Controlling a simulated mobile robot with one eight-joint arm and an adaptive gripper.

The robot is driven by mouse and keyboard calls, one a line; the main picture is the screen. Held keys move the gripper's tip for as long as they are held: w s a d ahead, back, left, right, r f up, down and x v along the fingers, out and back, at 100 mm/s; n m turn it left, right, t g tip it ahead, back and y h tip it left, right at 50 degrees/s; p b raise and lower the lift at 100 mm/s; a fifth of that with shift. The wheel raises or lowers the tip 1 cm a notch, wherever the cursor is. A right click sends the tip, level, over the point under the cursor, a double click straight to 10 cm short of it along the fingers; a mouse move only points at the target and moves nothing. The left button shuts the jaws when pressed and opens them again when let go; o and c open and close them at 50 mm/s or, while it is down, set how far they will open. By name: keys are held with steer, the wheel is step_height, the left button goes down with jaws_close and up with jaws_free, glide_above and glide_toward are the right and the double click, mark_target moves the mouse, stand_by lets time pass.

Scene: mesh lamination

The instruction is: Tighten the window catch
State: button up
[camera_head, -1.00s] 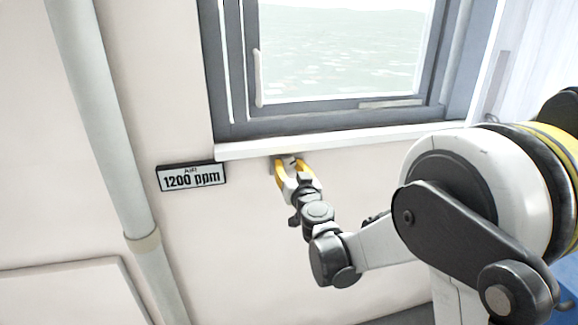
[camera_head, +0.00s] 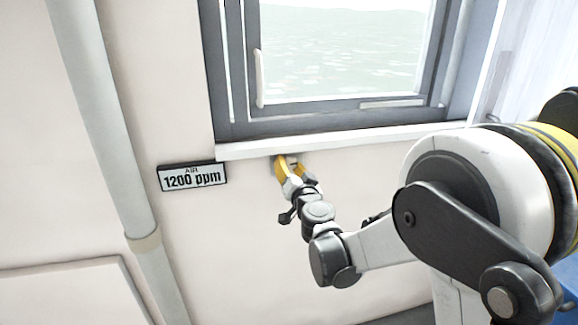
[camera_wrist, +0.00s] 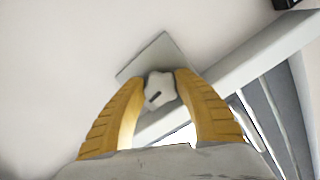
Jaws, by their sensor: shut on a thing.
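The window catch shows in the wrist view as a pale lobed knob (camera_wrist: 159,90) with a dark slot mark, in front of a grey square plate (camera_wrist: 150,58) on the wall. My gripper (camera_wrist: 160,92) has its yellow fingers shut on the knob, one on each side. In the head view my gripper (camera_head: 284,165) is at the wall just under the white window sill (camera_head: 340,142). There the fingers hide the knob, and only a little of the plate shows. The window (camera_head: 340,60) above has a grey frame and a pale handle at its left side.
A grey vertical pipe (camera_head: 105,120) runs down the wall farther left. A raised panel (camera_head: 70,295) is at the lower left. The wall below my gripper is bare.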

steer(key=o, duration=1.2)
steer(key=shift+c, duration=0.2)
steer(key=shift+s, duration=0.1)
steer(key=v, duration=1.1)
steer(key=shift+s+d, duration=0.2)
steer(key=shift+s, duration=0.15)
